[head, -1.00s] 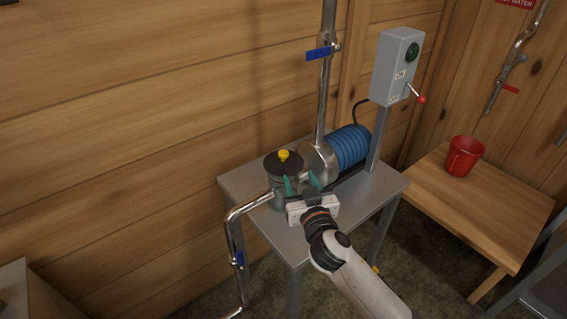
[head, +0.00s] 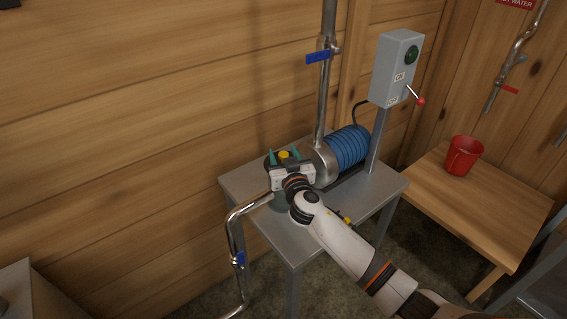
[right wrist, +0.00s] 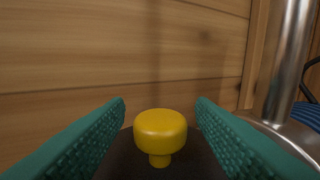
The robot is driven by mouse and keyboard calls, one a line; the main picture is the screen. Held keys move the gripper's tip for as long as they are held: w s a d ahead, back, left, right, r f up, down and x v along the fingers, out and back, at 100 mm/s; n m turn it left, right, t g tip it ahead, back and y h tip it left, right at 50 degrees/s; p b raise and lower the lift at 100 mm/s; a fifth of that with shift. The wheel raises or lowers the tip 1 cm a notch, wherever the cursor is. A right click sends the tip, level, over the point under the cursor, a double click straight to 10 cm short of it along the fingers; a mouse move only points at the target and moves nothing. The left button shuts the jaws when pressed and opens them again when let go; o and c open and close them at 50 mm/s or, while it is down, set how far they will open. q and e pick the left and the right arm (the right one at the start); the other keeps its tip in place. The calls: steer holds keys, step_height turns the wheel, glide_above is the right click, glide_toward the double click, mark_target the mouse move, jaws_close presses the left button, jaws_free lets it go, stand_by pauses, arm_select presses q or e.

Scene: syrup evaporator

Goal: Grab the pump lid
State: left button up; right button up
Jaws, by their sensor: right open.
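The pump lid is dark with a yellow knob on top. In the head view its knob (head: 283,154) shows just beyond my right gripper (head: 284,156), whose hand hides most of the lid. In the right wrist view the yellow knob (right wrist: 160,130) stands upright on the dark lid (right wrist: 160,168), between the two green fingers (right wrist: 160,118). The fingers are open, with a gap on each side of the knob. The left gripper is not in view.
The pump stands on a grey metal table (head: 240,183) against the wooden wall. A blue motor (head: 347,147), a vertical steel pipe (head: 322,110) and a switch box (head: 396,68) are to the right.

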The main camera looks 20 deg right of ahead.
steer(key=c, duration=1.1)
